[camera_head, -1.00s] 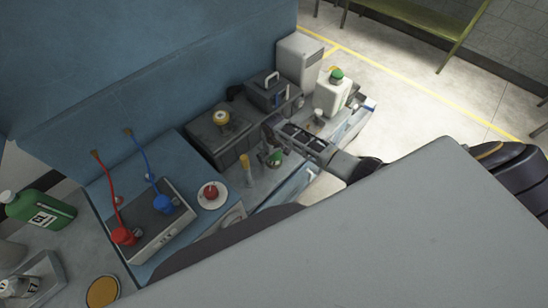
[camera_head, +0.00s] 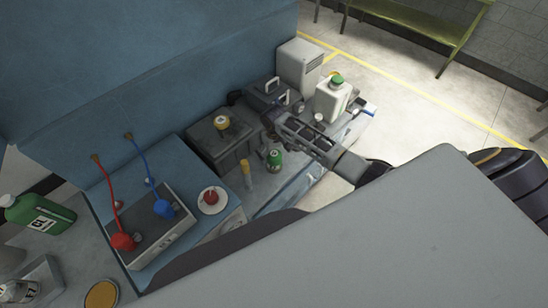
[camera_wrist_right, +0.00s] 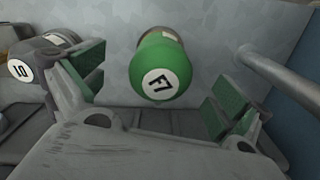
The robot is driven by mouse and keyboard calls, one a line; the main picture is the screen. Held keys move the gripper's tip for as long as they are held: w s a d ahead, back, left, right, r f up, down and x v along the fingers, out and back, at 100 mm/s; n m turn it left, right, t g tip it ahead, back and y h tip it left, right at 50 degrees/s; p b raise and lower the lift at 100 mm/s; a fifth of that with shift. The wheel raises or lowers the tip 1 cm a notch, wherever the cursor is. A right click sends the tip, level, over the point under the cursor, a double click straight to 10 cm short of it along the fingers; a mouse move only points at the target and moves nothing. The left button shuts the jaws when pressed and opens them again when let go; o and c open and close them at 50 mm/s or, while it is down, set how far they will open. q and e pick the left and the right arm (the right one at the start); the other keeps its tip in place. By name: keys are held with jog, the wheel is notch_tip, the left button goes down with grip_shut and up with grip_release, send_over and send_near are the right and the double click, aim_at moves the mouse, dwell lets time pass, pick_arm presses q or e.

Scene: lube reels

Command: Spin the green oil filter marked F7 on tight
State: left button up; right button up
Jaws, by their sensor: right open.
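The green oil filter marked F7 (camera_head: 275,159) stands on the grey bench top, just in front of my right gripper in the head view. In the right wrist view, the filter (camera_wrist_right: 161,68) shows its white F7 label between and beyond the two green-padded fingers. My right gripper (camera_wrist_right: 157,95) is open and empty, with a gap on both sides of the filter. In the head view my right gripper (camera_head: 272,120) reaches in from the right, its fingertips hard to make out. My left gripper is not in view.
A white jug (camera_head: 331,101) stands behind my arm. A part marked 10 (camera_wrist_right: 22,70) and a grey rod (camera_wrist_right: 280,75) flank the wrist view.

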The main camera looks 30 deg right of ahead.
jog(key=shift+r, duration=2.7)
jog(key=shift+r, duration=2.5)
jog(key=shift+n, duration=0.3)
jog(key=shift+n, duration=8.9)
